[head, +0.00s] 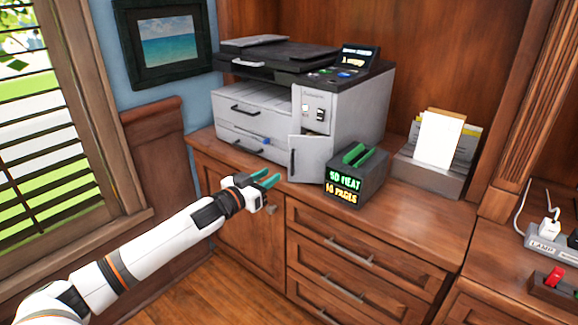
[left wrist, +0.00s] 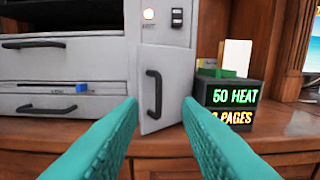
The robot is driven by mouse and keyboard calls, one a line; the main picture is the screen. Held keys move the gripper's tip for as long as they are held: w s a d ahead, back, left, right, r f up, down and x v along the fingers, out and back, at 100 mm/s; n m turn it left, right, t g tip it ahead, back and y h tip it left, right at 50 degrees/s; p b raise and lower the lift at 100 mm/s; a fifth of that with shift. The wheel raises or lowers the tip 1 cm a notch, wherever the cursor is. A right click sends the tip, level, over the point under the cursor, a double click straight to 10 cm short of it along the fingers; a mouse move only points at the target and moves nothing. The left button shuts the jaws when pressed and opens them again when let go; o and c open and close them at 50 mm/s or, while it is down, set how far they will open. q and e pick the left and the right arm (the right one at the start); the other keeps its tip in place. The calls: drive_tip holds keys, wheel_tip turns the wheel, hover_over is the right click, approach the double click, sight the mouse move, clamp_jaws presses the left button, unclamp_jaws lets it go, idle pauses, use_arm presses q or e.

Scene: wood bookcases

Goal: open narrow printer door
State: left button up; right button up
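The printer (head: 350,105) is a grey and black machine on the wood cabinet. Its narrow door (head: 310,158) is a light grey panel at the lower front, with a dark vertical handle (head: 292,162). The door looks partly open, its handle side standing out from the body; how far is hard to tell. In the left wrist view the narrow door (left wrist: 172,85) and its handle (left wrist: 153,93) are straight ahead, beyond the fingertips. My left gripper (head: 267,180) is open and empty, in front of the door and apart from the handle. My right gripper is not in view.
A dark box (head: 356,178) with lit text "50 HEAT" stands just right of the door. A paper holder (head: 435,155) is further right. Printer drawers with handles (head: 245,110) lie left of the door. The cabinet top's front edge is below the gripper's line.

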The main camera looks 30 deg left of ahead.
sight(289, 163)
use_arm(q)
drive_tip(key=w, duration=0.9)
drive_tip(key=shift+w+d+f, duration=0.1)
drive_tip(key=shift+w+d, duration=0.1)
drive_tip(key=shift+d, duration=0.1)
clamp_jaws()
